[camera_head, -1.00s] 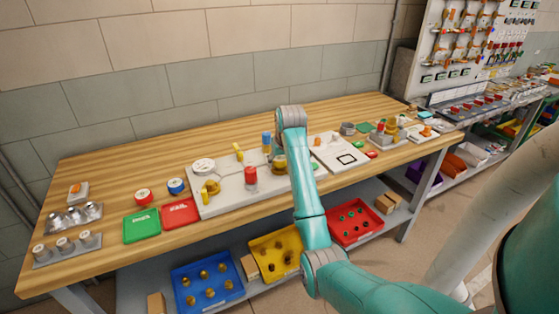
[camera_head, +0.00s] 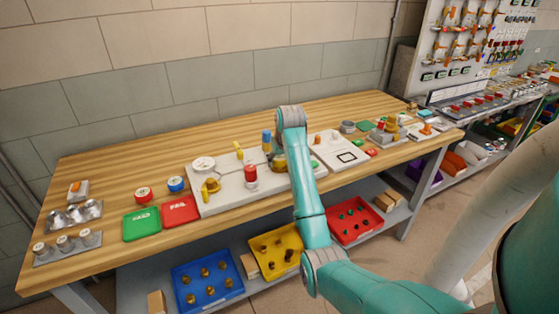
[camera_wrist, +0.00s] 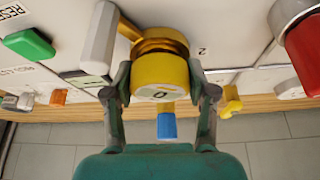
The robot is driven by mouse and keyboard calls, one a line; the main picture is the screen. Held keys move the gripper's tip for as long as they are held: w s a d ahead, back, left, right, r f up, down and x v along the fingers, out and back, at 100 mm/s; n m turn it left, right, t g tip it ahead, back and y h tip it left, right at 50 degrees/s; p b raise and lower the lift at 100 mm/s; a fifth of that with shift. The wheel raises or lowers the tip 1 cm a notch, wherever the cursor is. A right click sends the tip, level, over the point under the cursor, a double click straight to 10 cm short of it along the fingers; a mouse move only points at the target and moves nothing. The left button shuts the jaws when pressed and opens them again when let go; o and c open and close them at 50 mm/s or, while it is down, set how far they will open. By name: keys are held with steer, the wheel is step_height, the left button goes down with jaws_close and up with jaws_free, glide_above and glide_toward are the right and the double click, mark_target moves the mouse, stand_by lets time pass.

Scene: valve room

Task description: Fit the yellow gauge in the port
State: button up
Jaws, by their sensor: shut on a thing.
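The yellow gauge (camera_wrist: 160,75), a short cylinder with a dark mark on its pale face, is between the two fingers of my gripper (camera_wrist: 163,92) in the wrist view. The fingers are shut on its sides. A brass-coloured collar (camera_wrist: 160,38) shows directly behind the gauge; whether it belongs to the gauge or to the port is unclear. The port opening is hidden. In the head view my arm covers most of the gripper, and a yellow-brown part (camera_head: 279,165) shows at the left of my wrist, over the white board (camera_head: 226,193).
In the wrist view a pale lever (camera_wrist: 99,38) stands close left of the gauge. A red knob (camera_wrist: 305,48) is at the right, and blue (camera_wrist: 167,126) and yellow (camera_wrist: 231,103) handles lie beyond. Green PASS (camera_head: 141,225) and red FAIL (camera_head: 180,211) trays lie left of the board.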

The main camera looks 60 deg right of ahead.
steer(key=o, duration=1.4)
steer(key=shift+r, duration=4.05)
steer(key=shift+s+a, duration=0.1)
